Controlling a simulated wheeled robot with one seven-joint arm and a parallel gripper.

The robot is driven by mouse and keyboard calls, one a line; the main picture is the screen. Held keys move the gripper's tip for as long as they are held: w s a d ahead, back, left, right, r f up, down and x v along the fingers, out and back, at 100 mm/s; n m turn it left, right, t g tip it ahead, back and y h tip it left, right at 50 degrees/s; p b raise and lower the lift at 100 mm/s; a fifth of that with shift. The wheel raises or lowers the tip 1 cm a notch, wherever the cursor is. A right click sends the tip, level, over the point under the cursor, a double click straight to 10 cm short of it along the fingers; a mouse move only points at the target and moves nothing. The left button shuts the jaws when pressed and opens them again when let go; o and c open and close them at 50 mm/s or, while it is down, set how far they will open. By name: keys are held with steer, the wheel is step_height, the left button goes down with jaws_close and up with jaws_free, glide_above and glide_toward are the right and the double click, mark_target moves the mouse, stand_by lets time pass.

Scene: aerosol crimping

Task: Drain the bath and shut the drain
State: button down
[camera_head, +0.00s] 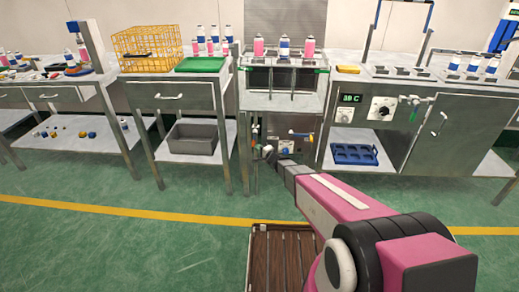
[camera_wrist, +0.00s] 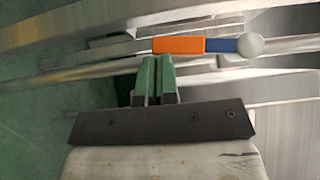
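The bath unit is a steel cabinet with a "38 C" display (camera_head: 350,99), a dial (camera_head: 383,108) and a green-handled fitting (camera_head: 415,98) on its front. In the wrist view, an orange lever (camera_wrist: 178,45) with a blue section and a white ball end lies across, just beyond my fingertips. My gripper (camera_wrist: 156,60) has its green pads side by side with only a thin gap and nothing visible between them. I cannot tell whether the tips touch the lever.
Cans stand on the steel stand (camera_head: 285,97) and on the bath top. A blue tray (camera_head: 354,154) lies on the lower shelf. A table with a yellow basket (camera_head: 147,46) and a grey bin (camera_head: 192,139) stands left. The green floor in front is mostly clear.

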steer(key=shift+w+a+r, duration=0.1)
steer(key=shift+a+r, duration=0.05)
steer(key=shift+a, duration=0.95)
steer(key=shift+a+r, duration=0.2)
steer(key=shift+a, duration=0.95)
steer(key=shift+w+a+r, duration=0.1)
steer(key=shift+a+r, duration=0.05)
steer(key=shift+a, duration=0.95)
